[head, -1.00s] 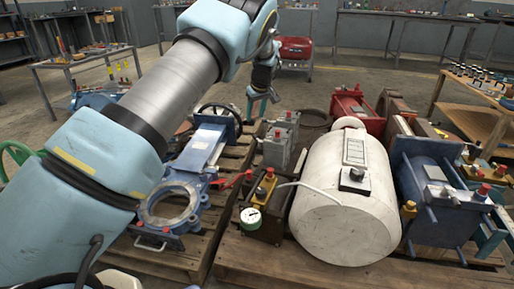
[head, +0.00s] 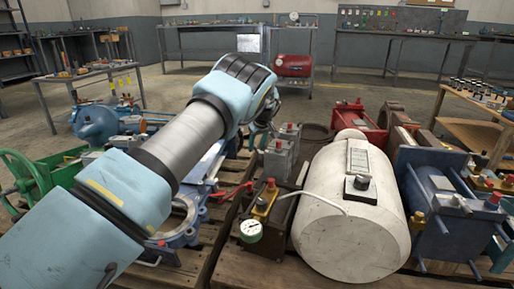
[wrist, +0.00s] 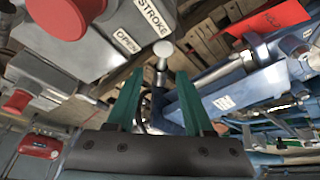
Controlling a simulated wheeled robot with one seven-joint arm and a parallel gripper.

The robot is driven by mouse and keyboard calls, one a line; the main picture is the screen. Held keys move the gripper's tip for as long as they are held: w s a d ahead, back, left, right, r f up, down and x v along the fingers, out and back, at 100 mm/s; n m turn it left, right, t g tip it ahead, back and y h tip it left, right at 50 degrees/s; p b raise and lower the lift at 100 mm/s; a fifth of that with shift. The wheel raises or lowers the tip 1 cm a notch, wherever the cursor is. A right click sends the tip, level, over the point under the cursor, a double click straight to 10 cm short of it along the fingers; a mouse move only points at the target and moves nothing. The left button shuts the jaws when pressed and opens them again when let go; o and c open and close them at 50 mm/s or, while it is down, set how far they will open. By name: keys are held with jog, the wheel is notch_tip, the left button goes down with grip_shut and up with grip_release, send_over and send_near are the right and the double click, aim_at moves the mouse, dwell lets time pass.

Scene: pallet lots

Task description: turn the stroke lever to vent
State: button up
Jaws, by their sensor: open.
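A grey box (wrist: 95,40) with a red knob (wrist: 65,15) fills the upper left of the wrist view. It carries a STROKE label (wrist: 152,16) and an OPEN label (wrist: 127,40). A metal stem with a pale round head (wrist: 162,49) stands beside these labels; whether it is the stroke lever I cannot tell. No vent mark is legible. My gripper (wrist: 158,77) is open, with its teal fingers on either side of the stem and nothing clearly held. In the head view two grey boxes (head: 277,160) with red knobs stand right of my arm, which mostly hides my gripper.
A blue valve body (wrist: 245,85) lies close on the right in the wrist view, with a red tag (wrist: 268,18). In the head view a white tank (head: 350,215), a gauge (head: 251,230) and a red lever (head: 235,190) crowd the pallet. Open floor lies behind.

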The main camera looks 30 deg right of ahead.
jog(key=shift+c, duration=0.4)
grip_shut()
